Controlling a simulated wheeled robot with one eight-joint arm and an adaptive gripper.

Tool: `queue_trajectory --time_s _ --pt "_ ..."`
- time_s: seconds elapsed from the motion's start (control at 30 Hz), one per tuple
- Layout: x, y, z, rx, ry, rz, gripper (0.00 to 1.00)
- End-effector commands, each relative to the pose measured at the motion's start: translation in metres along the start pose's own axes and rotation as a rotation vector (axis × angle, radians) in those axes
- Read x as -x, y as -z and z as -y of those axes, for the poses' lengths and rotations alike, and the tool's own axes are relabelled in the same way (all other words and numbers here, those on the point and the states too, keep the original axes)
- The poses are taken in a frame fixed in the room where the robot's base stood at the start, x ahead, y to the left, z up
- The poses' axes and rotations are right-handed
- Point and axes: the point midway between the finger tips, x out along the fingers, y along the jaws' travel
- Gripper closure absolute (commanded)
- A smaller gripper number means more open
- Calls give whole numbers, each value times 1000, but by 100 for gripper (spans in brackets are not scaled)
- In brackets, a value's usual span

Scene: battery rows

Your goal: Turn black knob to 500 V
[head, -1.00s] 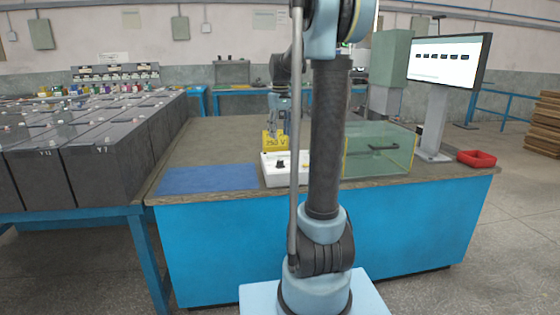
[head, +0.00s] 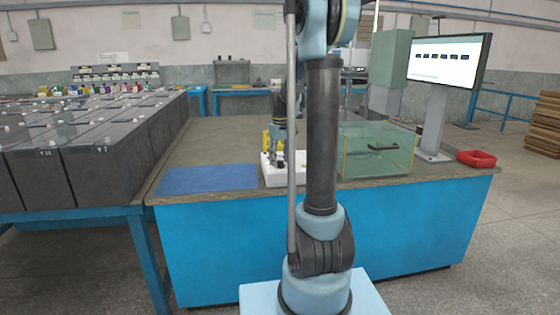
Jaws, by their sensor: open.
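A white instrument box (head: 268,175) sits on the table, left of my arm's column. My gripper (head: 277,162) is over the top of this box, pointing down, with its jaws open. The black knob is hidden behind or between the fingers. I cannot tell whether the fingers touch it. Part of a yellow meter (head: 266,141) shows just behind the gripper. Its display is covered.
A blue mat (head: 207,179) lies left of the box. Rows of dark batteries (head: 95,150) fill the left side.

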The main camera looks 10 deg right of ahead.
Motion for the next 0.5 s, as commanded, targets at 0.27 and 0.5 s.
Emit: queue_trajectory --time_s 0.27,0.5 --pt "0 0 0 0 0 0 68" --pt "0 0 0 0 0 0 97"
